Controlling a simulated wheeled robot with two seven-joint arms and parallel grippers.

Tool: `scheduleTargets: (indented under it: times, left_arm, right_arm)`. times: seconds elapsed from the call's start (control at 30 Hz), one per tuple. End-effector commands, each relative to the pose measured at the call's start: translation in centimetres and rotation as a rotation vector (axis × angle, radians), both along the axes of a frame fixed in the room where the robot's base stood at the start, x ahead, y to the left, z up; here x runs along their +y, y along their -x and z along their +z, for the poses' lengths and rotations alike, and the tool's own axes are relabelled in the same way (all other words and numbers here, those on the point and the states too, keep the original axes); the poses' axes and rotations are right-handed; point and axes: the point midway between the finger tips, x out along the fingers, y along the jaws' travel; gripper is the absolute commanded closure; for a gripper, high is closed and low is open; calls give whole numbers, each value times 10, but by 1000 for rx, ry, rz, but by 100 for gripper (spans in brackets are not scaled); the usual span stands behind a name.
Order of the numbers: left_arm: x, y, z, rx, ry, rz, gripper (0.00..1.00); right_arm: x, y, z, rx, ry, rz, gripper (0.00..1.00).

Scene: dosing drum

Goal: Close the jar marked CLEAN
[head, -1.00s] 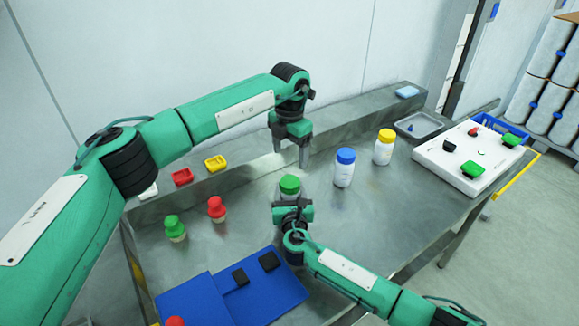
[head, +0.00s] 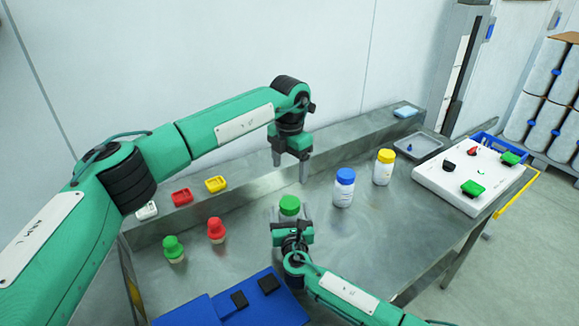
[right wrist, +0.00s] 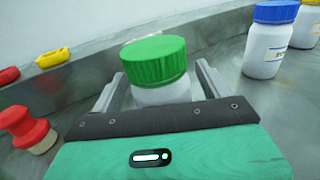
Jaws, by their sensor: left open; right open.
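Three white jars stand upright on the steel table: one with a green cap (head: 289,205), one with a blue cap (head: 345,176) and one with a yellow cap (head: 385,156). Each cap sits on its jar. I cannot read any label well enough to find CLEAN. My right gripper (head: 290,226) is open at the green-capped jar. In the right wrist view its fingers stand either side of that jar's white body (right wrist: 162,95), below the green cap (right wrist: 155,60); contact is unclear. My left gripper (head: 290,170) is open and empty, above the table behind the green-capped jar.
A green knobbed piece (head: 173,248) and a red one (head: 216,230) stand left. Small white, red (head: 182,196) and yellow (head: 216,184) trays lie on the back ledge. A blue mat (head: 270,304) is in front. A grey tray (head: 436,147) and white panel (head: 440,185) are right.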

Motion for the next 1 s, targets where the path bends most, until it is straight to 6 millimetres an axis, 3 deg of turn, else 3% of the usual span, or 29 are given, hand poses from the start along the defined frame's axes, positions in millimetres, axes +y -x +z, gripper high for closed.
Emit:
scheduleTargets:
  times: [0.17, 0.7, 1.0]
  left_arm:
    - [0, 0, -3, 0, 0, 0, 23]
    - [0, 0, -17, 0, 0, 0, 23]
    - [0, 0, -18, 0, 0, 0, 23]
  right_arm:
    - [-2, 19, -2, 1, -2, 2, 22]
    - [-12, 120, -2, 1, -1, 1, 22]
    - [-14, 135, 0, 0, 0, -1, 22]
